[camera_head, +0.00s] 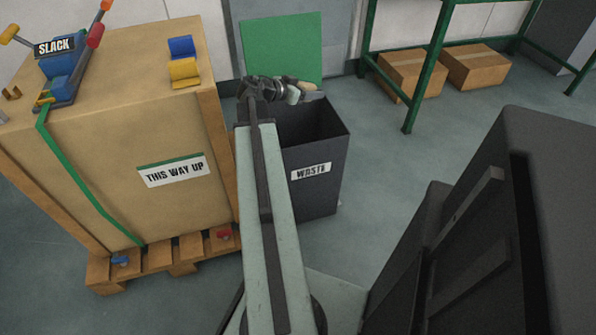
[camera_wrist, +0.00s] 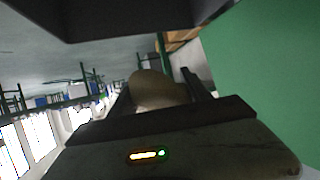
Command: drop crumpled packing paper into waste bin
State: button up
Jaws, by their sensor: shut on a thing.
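The dark waste bin (camera_head: 312,165) with a white WASTE label stands on the floor beyond my arm, its top open. My gripper (camera_head: 308,91) is at the far left part of the bin's mouth, seen from above. It is shut on a tan crumpled packing paper (camera_head: 297,83), mostly hidden by the gripper. In the wrist view the paper (camera_wrist: 158,89) is a rounded tan lump between the two dark fingers of my gripper (camera_wrist: 158,84). The bin's inside is dark and I cannot see its contents.
A large crate (camera_head: 130,130) on a wooden pallet (camera_head: 160,258) stands left of the bin. A green panel (camera_head: 281,48) is behind the bin. A green rack (camera_head: 430,70) with cardboard boxes (camera_head: 475,67) is at the back right. Floor right of the bin is clear.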

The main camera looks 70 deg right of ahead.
notch_tip(320, 180, down, 6)
jog(key=b, duration=0.5)
jog(key=shift+r, duration=0.2)
jog(key=o, duration=1.4)
